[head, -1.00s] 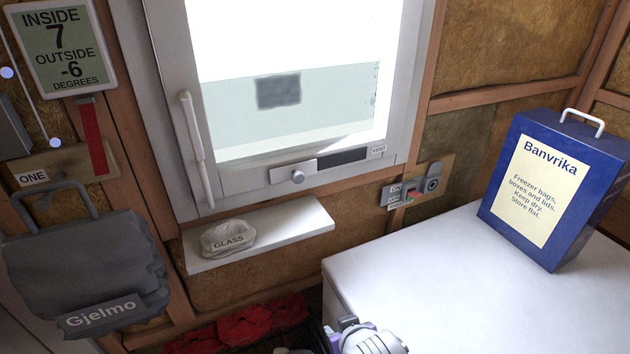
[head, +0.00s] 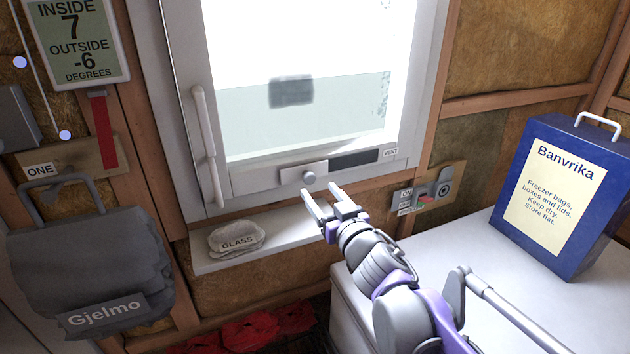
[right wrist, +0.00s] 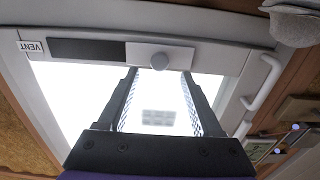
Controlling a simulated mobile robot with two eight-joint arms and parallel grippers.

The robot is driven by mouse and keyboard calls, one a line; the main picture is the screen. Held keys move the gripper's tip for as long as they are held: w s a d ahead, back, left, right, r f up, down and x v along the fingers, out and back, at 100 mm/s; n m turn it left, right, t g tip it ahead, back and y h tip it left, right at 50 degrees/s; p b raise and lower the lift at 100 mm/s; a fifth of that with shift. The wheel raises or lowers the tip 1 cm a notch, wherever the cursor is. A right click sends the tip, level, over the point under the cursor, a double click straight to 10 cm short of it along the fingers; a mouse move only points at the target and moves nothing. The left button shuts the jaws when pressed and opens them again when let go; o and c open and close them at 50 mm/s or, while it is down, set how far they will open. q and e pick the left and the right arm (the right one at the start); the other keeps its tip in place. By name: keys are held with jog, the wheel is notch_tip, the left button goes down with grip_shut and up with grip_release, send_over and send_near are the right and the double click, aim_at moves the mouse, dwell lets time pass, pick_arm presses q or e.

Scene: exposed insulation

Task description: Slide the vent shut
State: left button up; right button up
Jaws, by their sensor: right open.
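The vent is set in the lower window frame. Its pale sliding cover (head: 291,175) with a round knob (head: 309,178) sits at the left of a dark open slot (head: 354,159), beside the VENT label (head: 390,153). My right gripper (head: 325,196) is open and empty, just below and to the right of the knob in the head view. In the right wrist view the knob (right wrist: 160,61) lies ahead between the open fingers (right wrist: 160,85), apart from them, with the dark slot (right wrist: 88,50) to its left. My left gripper is not in view.
A shelf (head: 215,262) below the window holds a GLASS-labelled cloth (head: 236,238). The window handle (head: 208,145) stands left of the vent. A switch panel (head: 430,190) is to the right. A blue Banvrika box (head: 520,215) stands on a white chest (head: 490,250).

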aim_at(310, 180)
jog(key=shift+p+x, duration=0.35)
jog(key=shift+x, duration=2.4)
grip_shut()
